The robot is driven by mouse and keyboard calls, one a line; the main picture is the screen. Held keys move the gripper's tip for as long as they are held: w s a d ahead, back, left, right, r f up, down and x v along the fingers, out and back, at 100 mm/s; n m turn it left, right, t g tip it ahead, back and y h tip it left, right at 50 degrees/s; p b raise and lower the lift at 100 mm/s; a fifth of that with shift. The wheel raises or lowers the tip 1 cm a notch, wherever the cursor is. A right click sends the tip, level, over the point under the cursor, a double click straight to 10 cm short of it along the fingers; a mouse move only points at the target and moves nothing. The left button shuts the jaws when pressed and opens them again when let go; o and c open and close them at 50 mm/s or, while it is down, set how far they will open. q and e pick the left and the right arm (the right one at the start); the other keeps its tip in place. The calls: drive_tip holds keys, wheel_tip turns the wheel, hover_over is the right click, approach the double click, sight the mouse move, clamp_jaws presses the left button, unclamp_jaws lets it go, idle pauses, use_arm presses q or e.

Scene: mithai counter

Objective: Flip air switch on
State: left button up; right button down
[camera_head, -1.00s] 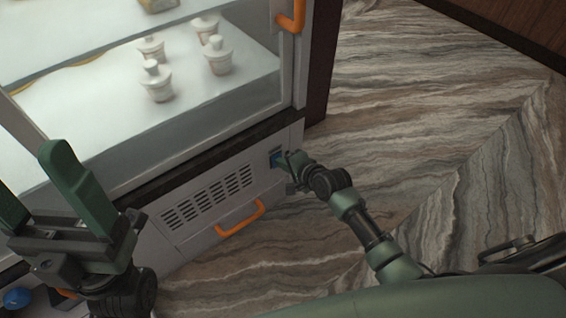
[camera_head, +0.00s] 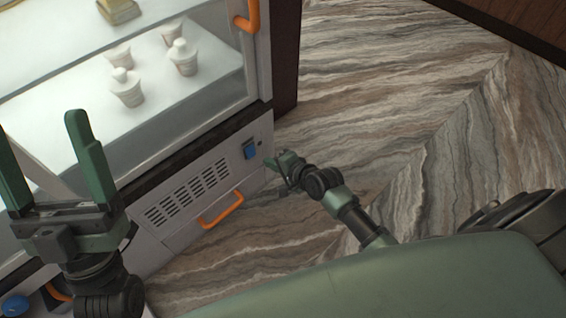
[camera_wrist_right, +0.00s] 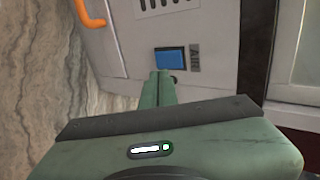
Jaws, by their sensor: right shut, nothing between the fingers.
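The air switch (camera_head: 250,149) is a blue rocker in a dark frame on the white lower panel of the display case. It also shows in the right wrist view (camera_wrist_right: 170,59), just beyond my fingertips. My right gripper (camera_head: 273,160) is shut and empty, a little to the right of the switch in the head view and apart from it. Its green fingers show together in the right wrist view (camera_wrist_right: 161,74). My left gripper (camera_head: 38,125) is open and empty, with its fingers pointing up at the left, in front of the case.
The white panel has a slotted vent (camera_head: 188,192) and an orange handle (camera_head: 222,210) left of the switch. Above is the glass case with several white cups on a shelf (camera_head: 190,95). Another orange handle (camera_head: 247,14) is on its door. The marble floor (camera_head: 400,90) is clear.

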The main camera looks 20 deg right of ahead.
use_arm(q)
drive_tip(key=w+f+g+y+p, duration=0.2)
drive_tip(key=w+f+g+y, duration=0.1)
drive_tip(key=w+f+g, duration=0.4)
wheel_tip(320, 180, down, 2)
drive_tip(key=shift+w+d+f, duration=0.25)
drive_tip(key=shift+w+d, duration=0.2)
drive_tip(key=shift+w, duration=0.1)
use_arm(e)
drive_tip(key=v, duration=0.5)
drive_tip(key=shift+s+d+r, duration=0.15)
drive_tip(key=shift+s+r, duration=0.05)
drive_tip(key=shift+r, duration=0.15)
drive_tip(key=shift+f, duration=0.1)
